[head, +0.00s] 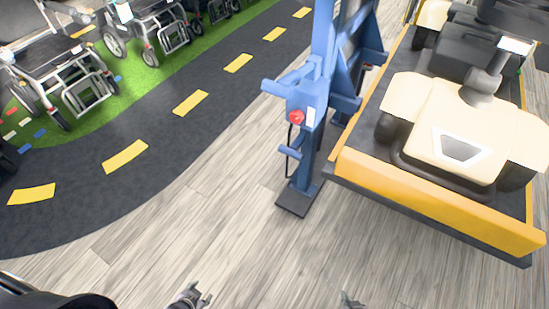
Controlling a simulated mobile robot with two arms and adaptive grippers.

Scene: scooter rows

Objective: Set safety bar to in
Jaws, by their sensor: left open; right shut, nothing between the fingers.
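A blue lift post (308,150) stands upright on the wooden floor right of centre, with a dark foot plate (297,201). A red knob (296,117) sits on its front, with short blue arms above and below it. Which part is the safety bar, I cannot tell for sure; a blue arm (284,84) sticks out to the left near the top. My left gripper (193,296) is open and empty at the bottom edge, well short of the post. My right gripper (350,299) is shut and empty, mostly cut off by the bottom edge.
A yellow-edged platform (430,208) carrying a cream scooter (455,125) stands right of the post. Several wheelchairs (65,70) stand on green turf (120,92) at upper left. A dark track (150,180) with yellow dashes curves past. The wooden floor before the post is clear.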

